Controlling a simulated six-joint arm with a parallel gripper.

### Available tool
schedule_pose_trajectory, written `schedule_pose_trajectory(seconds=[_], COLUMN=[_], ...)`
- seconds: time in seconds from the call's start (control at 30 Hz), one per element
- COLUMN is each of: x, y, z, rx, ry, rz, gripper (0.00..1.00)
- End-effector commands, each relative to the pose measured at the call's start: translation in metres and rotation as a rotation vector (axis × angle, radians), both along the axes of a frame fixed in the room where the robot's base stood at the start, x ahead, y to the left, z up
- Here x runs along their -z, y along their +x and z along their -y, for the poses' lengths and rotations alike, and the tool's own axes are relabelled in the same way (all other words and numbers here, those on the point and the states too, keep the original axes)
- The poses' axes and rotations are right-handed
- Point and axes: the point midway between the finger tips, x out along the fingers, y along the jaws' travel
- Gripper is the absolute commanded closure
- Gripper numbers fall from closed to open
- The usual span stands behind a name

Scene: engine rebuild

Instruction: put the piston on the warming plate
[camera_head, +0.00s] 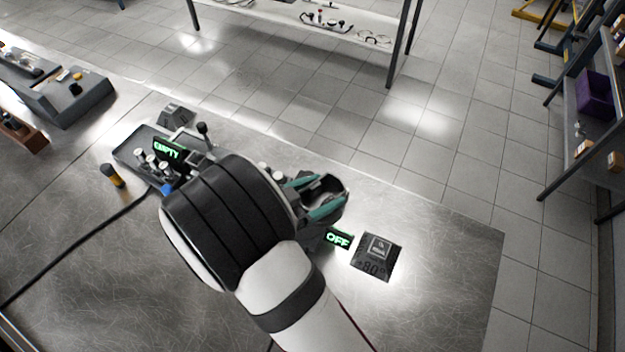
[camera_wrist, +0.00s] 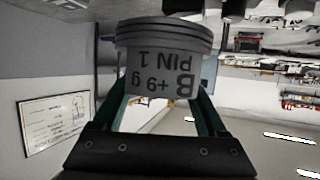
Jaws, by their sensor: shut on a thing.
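The piston (camera_wrist: 160,72) is grey, with ring grooves and the marks "B", "+9 g" and "PIN 1", which read upside down in the wrist view. My gripper (camera_wrist: 160,100) is shut on it, one teal finger on each side. In the head view my gripper (camera_head: 318,194) holds the dark, hollow-looking piston (camera_head: 328,186) above the bench, right of my arm's black wrist. A dark square (camera_head: 377,257) marked "80°" lies just to the lower right. A green "OFF" display (camera_head: 338,238) stands beside it. My arm hides the area left of the display, so the warming plate's full extent is unclear.
A dark tray (camera_head: 130,156) with several small parts and a green "EMPTY" display (camera_head: 168,150) is left of my arm. A black and yellow cylinder (camera_head: 112,175) stands nearby, with a black cable (camera_head: 75,248). The bench's right end is clear.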

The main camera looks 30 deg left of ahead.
Motion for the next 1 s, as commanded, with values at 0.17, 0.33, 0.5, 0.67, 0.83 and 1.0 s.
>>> schedule_pose_trajectory(seconds=[0.17,0.33,0.5,0.67,0.83,1.0], x=[0.020,0.047,0.063,0.063,0.066,0.065], y=[-0.008,-0.009,-0.009,-0.009,-0.008,-0.008], z=[-0.033,-0.037,-0.038,-0.038,-0.037,-0.037], rx=[0.000,0.001,0.000,0.000,0.000,0.000], ry=[0.001,-0.003,0.000,0.001,0.000,0.000], rz=[0.000,-0.001,0.000,-0.001,-0.001,-0.001], gripper=[1.00,1.00,1.00,1.00,0.18,0.00])
